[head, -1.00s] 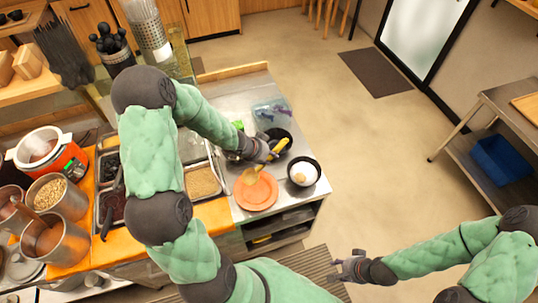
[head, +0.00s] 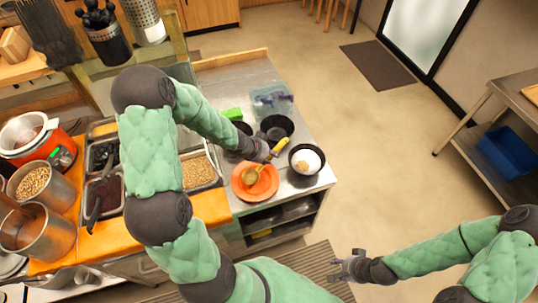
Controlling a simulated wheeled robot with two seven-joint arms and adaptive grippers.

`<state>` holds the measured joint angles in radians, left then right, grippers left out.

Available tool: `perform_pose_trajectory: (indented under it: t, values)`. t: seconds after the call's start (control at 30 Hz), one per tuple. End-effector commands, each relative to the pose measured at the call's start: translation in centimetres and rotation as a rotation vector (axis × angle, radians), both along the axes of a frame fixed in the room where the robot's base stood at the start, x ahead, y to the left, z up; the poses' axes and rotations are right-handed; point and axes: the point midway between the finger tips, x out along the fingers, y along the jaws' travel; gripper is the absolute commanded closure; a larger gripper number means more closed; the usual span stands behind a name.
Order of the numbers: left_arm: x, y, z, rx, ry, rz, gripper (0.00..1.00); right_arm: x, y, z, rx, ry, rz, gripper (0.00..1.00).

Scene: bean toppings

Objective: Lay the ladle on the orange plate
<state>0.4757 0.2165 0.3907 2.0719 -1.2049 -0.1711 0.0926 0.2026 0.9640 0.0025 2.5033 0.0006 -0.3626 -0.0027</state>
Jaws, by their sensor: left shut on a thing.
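The orange plate (head: 258,194) sits near the front edge of the steel counter. The ladle (head: 281,147) has a yellow handle and a tan bowl, and the bowl end (head: 250,176) appears over the plate; I cannot tell whether it touches. My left gripper (head: 268,154) is shut on the ladle's handle, just above the plate. My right gripper (head: 340,267) is low at the bottom of the view, away from the counter, over the slatted mat; its jaws are too small to read.
A black bowl with white contents (head: 307,159) stands right of the plate. A dark empty bowl (head: 277,127) and a clear container (head: 272,100) stand behind. A tray of beans (head: 200,170) lies left of the plate. Free steel counter shows at the back (head: 232,78).

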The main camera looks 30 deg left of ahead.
Motion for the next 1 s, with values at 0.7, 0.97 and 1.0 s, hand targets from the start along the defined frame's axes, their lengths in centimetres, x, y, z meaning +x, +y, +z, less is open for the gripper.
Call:
perform_pose_trajectory:
  t: [0.7, 0.97, 1.0]
  values:
    - [0.0, 0.0, -0.3, 0.0, 0.0, 0.0, 0.42, 0.0, 0.0, -0.2, 0.0, 0.0, 0.0, 0.6]
    - [-0.4, 0.3, 0.6, 0.0, -0.001, 0.0, 0.42, 0.0, 0.0, -0.2, 0.0, 0.0, 0.0, 0.6]
    - [-0.6, 0.4, 0.9, 0.001, -0.002, 0.0, 0.42, 0.0, 0.0, -0.2, 0.0, 0.0, 0.0, 0.6]
